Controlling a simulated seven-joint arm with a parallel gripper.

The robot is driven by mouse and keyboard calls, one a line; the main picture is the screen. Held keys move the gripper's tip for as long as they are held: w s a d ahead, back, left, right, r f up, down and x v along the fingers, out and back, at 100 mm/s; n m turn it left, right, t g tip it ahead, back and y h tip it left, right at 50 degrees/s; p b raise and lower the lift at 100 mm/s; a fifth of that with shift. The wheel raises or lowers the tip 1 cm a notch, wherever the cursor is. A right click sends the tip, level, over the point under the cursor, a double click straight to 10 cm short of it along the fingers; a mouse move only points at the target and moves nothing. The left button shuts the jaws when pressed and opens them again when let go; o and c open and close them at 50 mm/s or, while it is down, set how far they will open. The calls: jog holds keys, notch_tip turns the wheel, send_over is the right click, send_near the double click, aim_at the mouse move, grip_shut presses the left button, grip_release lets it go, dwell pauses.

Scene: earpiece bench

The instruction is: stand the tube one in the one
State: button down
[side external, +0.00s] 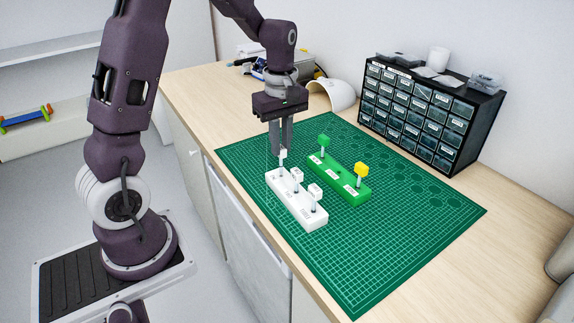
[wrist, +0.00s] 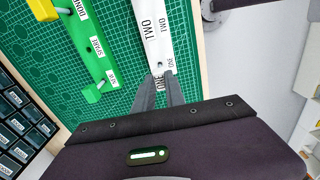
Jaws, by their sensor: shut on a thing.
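My gripper (side external: 282,150) is shut on a small white-headed tube (side external: 283,155), upright over the far end of the white block (side external: 310,223). The white block also shows there (wrist: 168,45), with labels ONE and TWO. I cannot tell whether the held tube's lower end is inside the block or just above it. Two other white-headed tubes stand in the white block, at the middle (side external: 297,174) and near end (side external: 315,190).
A green block (side external: 338,178) beside the white one holds a green-headed piece (side external: 323,140) and a yellow-headed piece (side external: 361,170). Both blocks lie on a green cutting mat (side external: 370,255). A drawer cabinet (side external: 428,112) stands behind. The near part of the mat is clear.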

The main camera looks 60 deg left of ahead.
jog(key=shift+f, duration=1.4)
jog(key=c, duration=1.3)
grip_release()
jog(key=shift+r, duration=0.1)
